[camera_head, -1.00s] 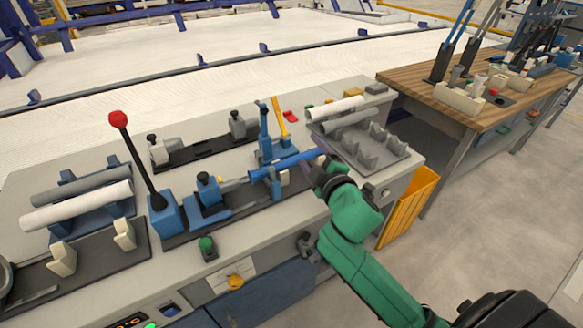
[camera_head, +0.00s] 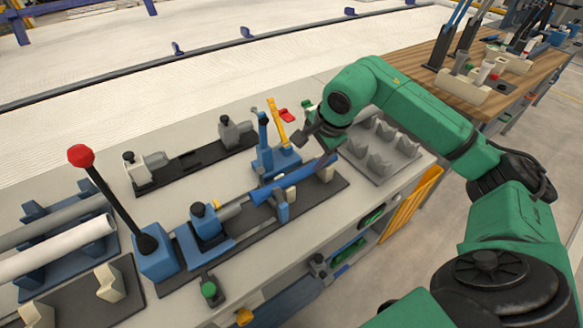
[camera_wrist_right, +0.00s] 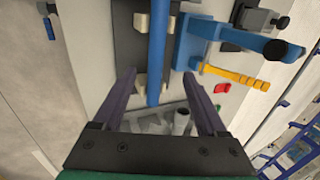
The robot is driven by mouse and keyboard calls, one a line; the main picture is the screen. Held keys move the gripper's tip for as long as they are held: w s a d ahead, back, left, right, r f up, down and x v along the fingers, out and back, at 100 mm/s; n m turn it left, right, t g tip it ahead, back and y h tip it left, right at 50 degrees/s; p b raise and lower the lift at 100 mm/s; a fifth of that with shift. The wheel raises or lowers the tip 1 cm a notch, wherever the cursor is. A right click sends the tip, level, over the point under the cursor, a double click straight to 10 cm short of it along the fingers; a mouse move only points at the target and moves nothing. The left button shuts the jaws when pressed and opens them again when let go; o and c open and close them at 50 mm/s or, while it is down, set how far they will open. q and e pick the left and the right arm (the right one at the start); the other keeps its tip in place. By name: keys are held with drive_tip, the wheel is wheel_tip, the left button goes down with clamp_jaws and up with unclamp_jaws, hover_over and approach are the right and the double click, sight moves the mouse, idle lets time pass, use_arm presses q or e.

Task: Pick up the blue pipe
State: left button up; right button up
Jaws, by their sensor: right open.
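The blue pipe (camera_head: 295,178) lies nearly level in the fixture on the bench, its right part over a cream support (camera_head: 326,173). My right gripper (camera_head: 316,136) is above the pipe's right end. In the right wrist view, the blue pipe (camera_wrist_right: 157,45) runs between the two open, dark fingers of the gripper (camera_wrist_right: 159,74), with a gap on both sides. My left gripper is not in view.
A blue upright post (camera_head: 263,132) and a yellow handle (camera_head: 276,118) stand just behind the pipe. A red-knobbed lever (camera_head: 110,190) stands at left, beside white and grey pipes (camera_head: 60,245).

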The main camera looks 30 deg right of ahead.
sight(301, 172)
drive_tip(key=p+x, duration=0.1)
drive_tip(key=x, duration=0.2)
drive_tip(key=p+x, duration=0.1)
drive_tip(key=x, duration=0.3)
drive_tip(key=p+x, duration=0.1)
drive_tip(key=x, duration=0.2)
drive_tip(key=shift+s+d+f, duration=0.15)
drive_tip(key=shift+s+f, duration=0.05)
drive_tip(key=shift+f, duration=0.3)
drive_tip(key=shift+w, duration=0.1)
drive_tip(key=shift+c, duration=1.2)
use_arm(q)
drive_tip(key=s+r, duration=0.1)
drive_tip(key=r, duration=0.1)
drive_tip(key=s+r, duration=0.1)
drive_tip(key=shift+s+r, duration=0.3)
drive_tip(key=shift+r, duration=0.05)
use_arm(e)
clamp_jaws()
